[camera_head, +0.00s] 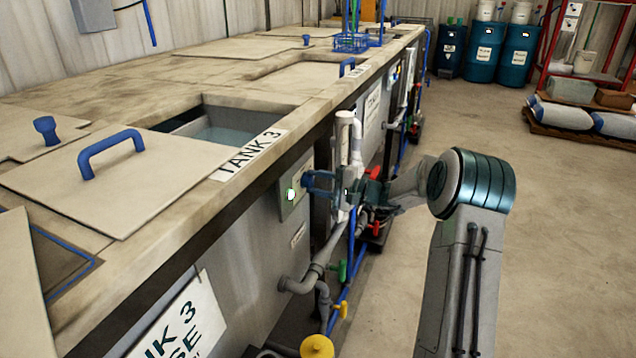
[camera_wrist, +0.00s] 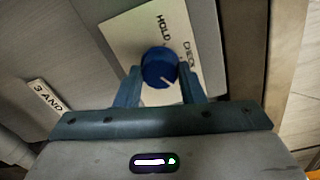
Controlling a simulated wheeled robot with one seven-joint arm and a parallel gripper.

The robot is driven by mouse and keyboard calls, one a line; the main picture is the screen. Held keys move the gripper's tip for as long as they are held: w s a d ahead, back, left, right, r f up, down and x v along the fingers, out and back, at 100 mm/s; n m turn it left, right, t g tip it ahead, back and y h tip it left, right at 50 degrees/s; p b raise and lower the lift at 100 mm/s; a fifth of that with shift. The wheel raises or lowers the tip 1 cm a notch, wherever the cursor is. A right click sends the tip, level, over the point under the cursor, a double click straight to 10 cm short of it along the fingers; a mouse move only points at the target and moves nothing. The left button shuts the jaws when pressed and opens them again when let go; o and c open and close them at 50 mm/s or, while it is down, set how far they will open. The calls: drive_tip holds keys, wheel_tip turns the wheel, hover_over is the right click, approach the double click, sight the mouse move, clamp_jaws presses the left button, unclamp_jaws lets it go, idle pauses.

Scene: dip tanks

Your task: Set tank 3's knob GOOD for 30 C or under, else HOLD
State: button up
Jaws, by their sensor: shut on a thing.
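A round blue knob (camera_wrist: 160,66) sits on a pale plate (camera_wrist: 125,35) in the wrist view. Its white pointer mark lies on its lower right side, away from the word HOLD above it. A second word, which looks like CHECK, runs to the knob's right. Any GOOD label is hidden. My gripper (camera_wrist: 160,72) has one blue finger on each side of the knob and is shut on it. In the head view my gripper (camera_head: 318,184) reaches the grey panel (camera_head: 289,207) on the tank front, below the TANK 3 label (camera_head: 250,154). No temperature reading is legible.
Pipes (camera_head: 318,265) with coloured valves run below and right of the panel, close to my arm. The open tank (camera_head: 225,130) shows liquid. The floor (camera_head: 560,240) to the right is clear.

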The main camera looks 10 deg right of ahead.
idle(0.3)
drive_tip(key=o, duration=1)
drive_tip(key=v, duration=1.4)
drive_tip(key=shift+a, duration=0.1)
